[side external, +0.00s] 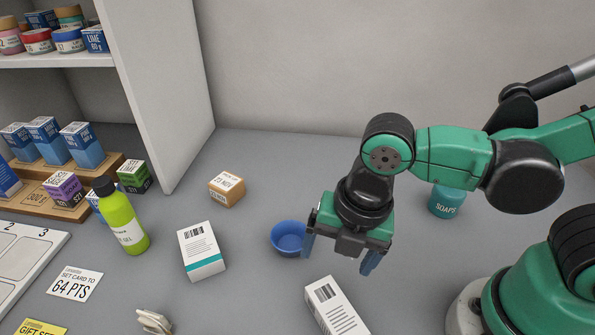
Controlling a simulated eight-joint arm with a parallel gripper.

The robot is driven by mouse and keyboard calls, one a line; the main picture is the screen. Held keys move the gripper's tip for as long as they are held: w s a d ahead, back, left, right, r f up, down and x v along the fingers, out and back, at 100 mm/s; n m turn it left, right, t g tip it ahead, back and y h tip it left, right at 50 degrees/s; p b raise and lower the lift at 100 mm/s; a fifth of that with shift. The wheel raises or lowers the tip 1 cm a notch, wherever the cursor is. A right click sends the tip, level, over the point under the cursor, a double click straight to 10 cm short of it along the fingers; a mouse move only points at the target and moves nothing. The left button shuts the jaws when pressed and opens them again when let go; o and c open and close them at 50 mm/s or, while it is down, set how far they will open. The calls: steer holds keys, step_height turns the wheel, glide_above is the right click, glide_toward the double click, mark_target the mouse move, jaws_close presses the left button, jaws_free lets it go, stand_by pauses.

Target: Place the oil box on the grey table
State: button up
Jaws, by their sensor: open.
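No box shows a label I can read as oil, so I cannot tell which one is the oil box. A white box with a teal edge and a barcode (201,252) lies on the grey table (262,185) left of centre. Another white box with a barcode (335,308) lies at the front, partly cut off by the picture edge. A small orange-brown box (227,188) sits farther back. My gripper (339,255) is open and empty, fingers pointing down, above the table beyond the front white box. Its left finger overlaps the blue bowl's right edge in the picture.
A blue bowl (288,238) stands left of my gripper. A green bottle (121,218) stands at the left near a wooden stepped rack (97,189) with small boxes. A teal soaps jar (447,201) stands behind my arm. A white cabinet wall (165,90) rises at the back left.

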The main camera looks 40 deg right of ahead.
steer(key=w+d+r+m+t, duration=0.2)
steer(key=w+d+m, duration=0.1)
steer(key=m, duration=0.7)
steer(key=shift+w+d+r+m, duration=0.2)
steer(key=shift+w+d+m, duration=0.1)
steer(key=shift+d, duration=0.6)
steer(key=shift+o, duration=0.3)
steer(key=w+d+r+m+t, duration=0.2)
steer(key=d+m, duration=0.5)
steer(key=m, duration=0.6)
steer(key=shift+w+r+m+t+h, duration=0.2)
steer(key=shift+r+m+t+h, duration=0.15)
steer(key=shift+r+t, duration=0.25)
steer(key=shift+o, duration=0.2)
steer(key=shift+d+r+m, duration=0.2)
steer(key=shift+d+m, duration=0.25)
steer(key=shift+m, duration=0.2)
steer(key=m+g, duration=0.2)
steer(key=g, duration=0.5)
glide_above(327, 295)
steer(key=f, duration=0.7)
steer(key=shift+w+d+f, duration=0.1)
steer(key=shift+w+f, duration=0.1)
steer(key=shift+w, duration=0.05)
steer(key=shift+s+f, duration=0.2)
steer(key=shift+s, duration=0.05)
steer(key=shift+f, duration=2.75)
